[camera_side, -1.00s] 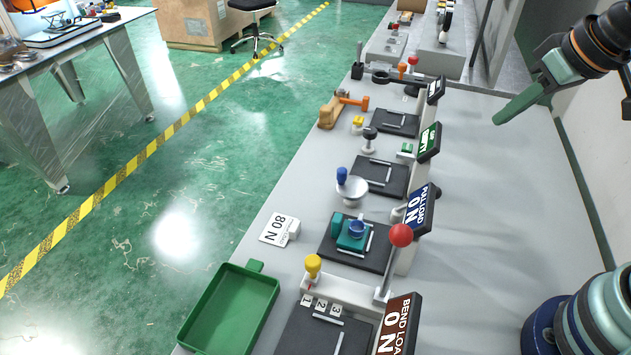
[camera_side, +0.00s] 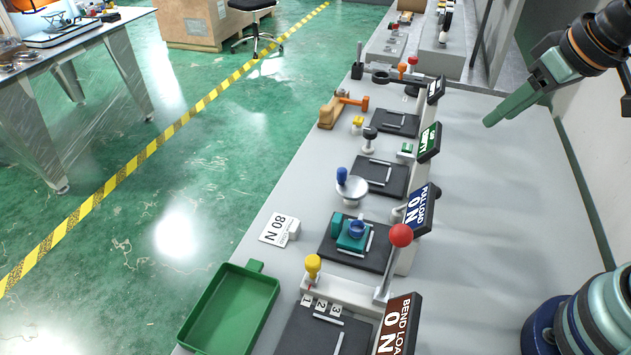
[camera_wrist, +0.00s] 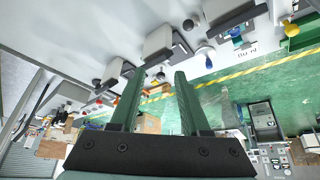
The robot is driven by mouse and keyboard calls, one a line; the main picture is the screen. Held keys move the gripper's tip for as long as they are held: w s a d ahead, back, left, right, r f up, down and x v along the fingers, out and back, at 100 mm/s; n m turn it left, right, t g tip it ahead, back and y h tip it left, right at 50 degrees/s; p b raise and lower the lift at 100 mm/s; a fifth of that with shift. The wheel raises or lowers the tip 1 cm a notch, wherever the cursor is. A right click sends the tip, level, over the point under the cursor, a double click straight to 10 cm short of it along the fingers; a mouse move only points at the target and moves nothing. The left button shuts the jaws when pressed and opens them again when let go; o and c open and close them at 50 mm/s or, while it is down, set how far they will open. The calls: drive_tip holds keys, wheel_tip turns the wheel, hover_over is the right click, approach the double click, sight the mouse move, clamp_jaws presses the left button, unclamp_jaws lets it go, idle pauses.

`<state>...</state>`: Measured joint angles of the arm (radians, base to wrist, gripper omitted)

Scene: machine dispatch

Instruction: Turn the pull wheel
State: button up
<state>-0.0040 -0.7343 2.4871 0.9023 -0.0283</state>
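The pull wheel is a silver disc (camera_side: 352,190) with a blue knob (camera_side: 342,174), beside the PULL LOAD sign (camera_side: 418,208) in the side view. The knob also shows upside down in the wrist view (camera_wrist: 209,62). My gripper (camera_side: 490,121) is high at the upper right of the side view, well apart from the wheel. In the wrist view its two green fingers (camera_wrist: 158,76) are spread with a clear gap and nothing between them.
A teal clamp (camera_side: 352,236) sits on a dark plate in front of the wheel. A red-ball lever (camera_side: 401,236), a yellow knob (camera_side: 313,264), a green tray (camera_side: 228,310) and an 80 N card (camera_side: 276,231) are nearby.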

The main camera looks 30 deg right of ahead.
drive_tip(key=o, duration=0.7)
drive_tip(key=w+n, duration=0.1)
drive_tip(key=w+a+n, duration=0.1)
drive_tip(key=n, duration=0.1)
drive_tip(key=shift+a+r+g, duration=0.1)
drive_tip(key=shift+r+g, duration=0.05)
drive_tip(key=shift+g, duration=0.25)
drive_tip(key=n+g, duration=0.5)
drive_tip(key=n, duration=2)
hover_over(353, 185)
wheel_tip(353, 185, down, 12)
wheel_tip(353, 185, down, 12)
drive_tip(key=shift+r, duration=0.1)
drive_tip(key=c, duration=1.1)
